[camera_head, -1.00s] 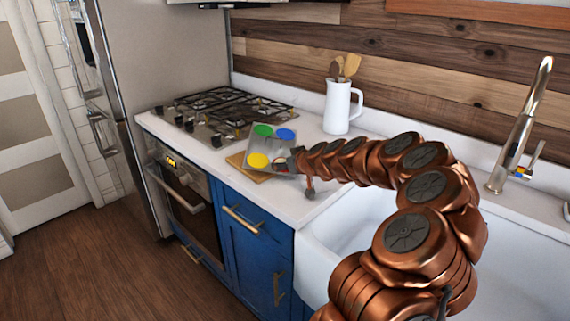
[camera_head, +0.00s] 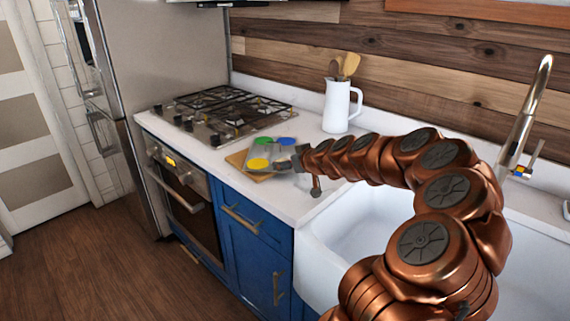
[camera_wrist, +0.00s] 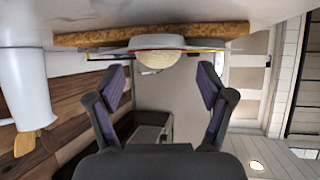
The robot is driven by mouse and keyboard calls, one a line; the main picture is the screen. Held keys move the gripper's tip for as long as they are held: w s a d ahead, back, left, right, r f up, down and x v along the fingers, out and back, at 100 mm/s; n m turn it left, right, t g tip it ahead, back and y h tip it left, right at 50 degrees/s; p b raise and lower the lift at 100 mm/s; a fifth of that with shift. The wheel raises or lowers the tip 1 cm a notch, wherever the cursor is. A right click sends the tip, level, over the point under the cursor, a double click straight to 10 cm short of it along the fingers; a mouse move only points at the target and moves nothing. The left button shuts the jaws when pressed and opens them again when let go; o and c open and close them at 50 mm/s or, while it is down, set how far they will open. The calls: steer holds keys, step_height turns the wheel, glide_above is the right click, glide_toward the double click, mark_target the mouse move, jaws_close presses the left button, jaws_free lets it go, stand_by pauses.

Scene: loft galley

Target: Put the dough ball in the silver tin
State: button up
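The silver tin (camera_head: 267,152) lies roughly flat on the counter board, with green, blue and yellow round spots showing. A fourth, reddish spot at its near right corner is mostly hidden by my gripper (camera_head: 292,163). In the wrist view, which is upside down, the tin (camera_wrist: 108,49) is seen edge-on. The pale dough ball (camera_wrist: 157,62) appears at the tin's near side, seemingly resting in or over a rounded silver part. My gripper (camera_wrist: 162,76) is open, its two fingers spread apart with the ball beyond them and nothing clasped.
The wooden board (camera_head: 239,161) lies under the tin, and also shows in the wrist view (camera_wrist: 75,39). A gas stove (camera_head: 215,112) stands behind left. A white pitcher (camera_head: 338,106) with wooden utensils stands behind right. The sink (camera_head: 345,232) is at the near right.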

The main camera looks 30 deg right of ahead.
steer(key=b+v, duration=0.1)
steer(key=v, duration=0.7)
steer(key=shift+s+r, duration=0.2)
steer(key=shift+s, duration=0.15)
steer(key=s+a+f+n+g+y, duration=0.2)
steer(key=s+a+g, duration=0.15)
steer(key=a, duration=0.85)
steer(key=s+a+f+n+g+y, duration=0.15)
steer(key=s+a, duration=0.35)
steer(key=a, duration=0.7)
steer(key=s+a+f+m+g+h, duration=0.1)
steer(key=s+a+f+g, duration=0.1)
steer(key=s, duration=1.2)
steer(key=s+a+f+m+g+h, duration=0.2)
steer(key=s+f+g, duration=0.2)
steer(key=s, duration=1)
steer(key=g, duration=0.3)
steer(key=shift+a, duration=0.35)
steer(key=shift+r+m, duration=0.2)
steer(key=shift+m, duration=0.05)
step_height(320, 180, up, 6)
steer(key=p, duration=0.6)
steer(key=shift+r, duration=0.2)
